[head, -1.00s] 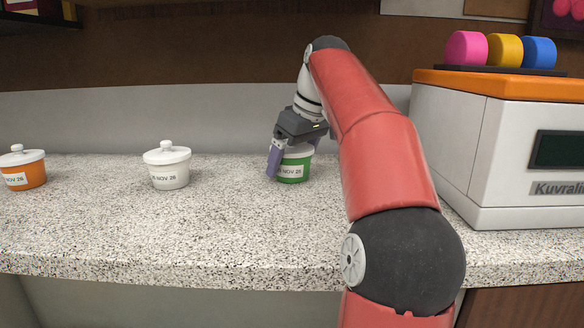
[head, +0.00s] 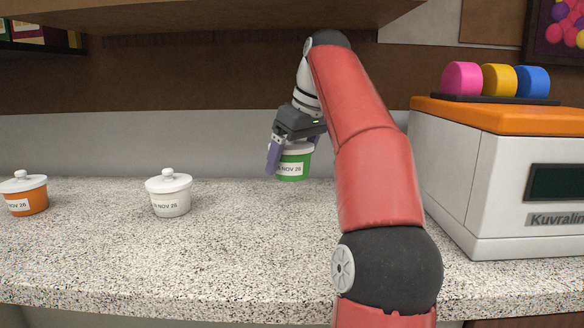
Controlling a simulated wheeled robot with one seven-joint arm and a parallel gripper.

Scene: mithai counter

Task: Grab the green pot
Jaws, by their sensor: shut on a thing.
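The green pot (head: 293,172) has a white lid and a white label reading "NOV 26". My gripper (head: 291,152) comes down from above with its purple fingers closed on the pot. The left finger shows along the pot's left side; the right finger is largely hidden. The pot is upright and held a little above the speckled counter (head: 230,250), near its back edge.
A white lidded pot (head: 170,198) stands to the left, and an orange pot (head: 27,201) with a white lid stands at the far left. A white machine (head: 490,180) with an orange top stands at the right. A wooden shelf (head: 200,20) hangs above.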

